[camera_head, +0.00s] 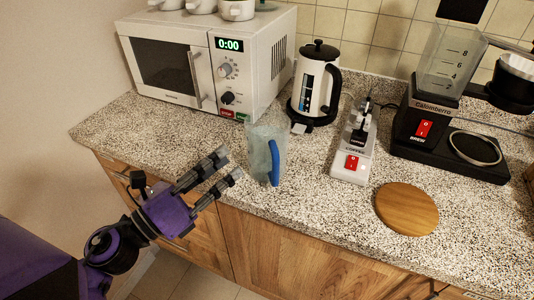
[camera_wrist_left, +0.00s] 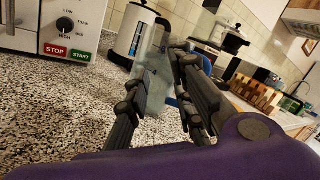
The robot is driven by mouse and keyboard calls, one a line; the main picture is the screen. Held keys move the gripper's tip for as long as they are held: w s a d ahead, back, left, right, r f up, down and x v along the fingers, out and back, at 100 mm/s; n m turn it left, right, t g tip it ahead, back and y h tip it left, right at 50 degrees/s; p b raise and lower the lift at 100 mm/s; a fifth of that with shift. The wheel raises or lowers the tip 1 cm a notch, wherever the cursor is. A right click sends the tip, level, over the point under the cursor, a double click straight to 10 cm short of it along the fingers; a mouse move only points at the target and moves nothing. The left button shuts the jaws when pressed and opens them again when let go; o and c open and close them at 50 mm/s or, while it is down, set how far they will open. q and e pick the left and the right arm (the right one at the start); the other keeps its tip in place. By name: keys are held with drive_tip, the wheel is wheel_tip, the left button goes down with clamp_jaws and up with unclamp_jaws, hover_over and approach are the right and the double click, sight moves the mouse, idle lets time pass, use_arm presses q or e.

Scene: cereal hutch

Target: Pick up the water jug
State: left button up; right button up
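The water jug (camera_head: 262,152) is a clear, bluish jug with a blue handle (camera_head: 275,163), upright on the speckled counter near its front edge. My left gripper (camera_head: 229,166) is just left of the jug, with its fingers spread and pointing toward it. In the left wrist view the jug (camera_wrist_left: 153,82) shows ahead, partly behind the open fingers (camera_wrist_left: 155,82). The gap between the fingers looks empty. My right gripper is in neither view.
A white microwave (camera_head: 180,62) stands behind to the left. A white kettle (camera_head: 315,85) stands behind the jug. The counter (camera_head: 120,130) left of the jug is clear.

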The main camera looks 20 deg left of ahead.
sight(275, 186)
use_arm(q)
drive_tip(key=w+d+m+g+h+p, duration=0.1)
drive_tip(key=d+m, duration=0.2)
drive_tip(key=w+d+m+g+h+p, duration=0.1)
drive_tip(key=d+m+g+h, duration=0.1)
drive_tip(key=d+m, duration=0.2)
drive_tip(key=w+d+f+m+g+h, duration=0.1)
drive_tip(key=d+m+g+h, duration=0.1)
drive_tip(key=d+m, duration=0.1)
drive_tip(key=shift+w+d+f+m+p, duration=0.1)
drive_tip(key=shift+w+d+m+p, duration=0.1)
drive_tip(key=shift+w+m+p, duration=0.2)
drive_tip(key=shift+w+d+f, duration=0.1)
drive_tip(key=shift+d+f, duration=0.05)
clamp_jaws()
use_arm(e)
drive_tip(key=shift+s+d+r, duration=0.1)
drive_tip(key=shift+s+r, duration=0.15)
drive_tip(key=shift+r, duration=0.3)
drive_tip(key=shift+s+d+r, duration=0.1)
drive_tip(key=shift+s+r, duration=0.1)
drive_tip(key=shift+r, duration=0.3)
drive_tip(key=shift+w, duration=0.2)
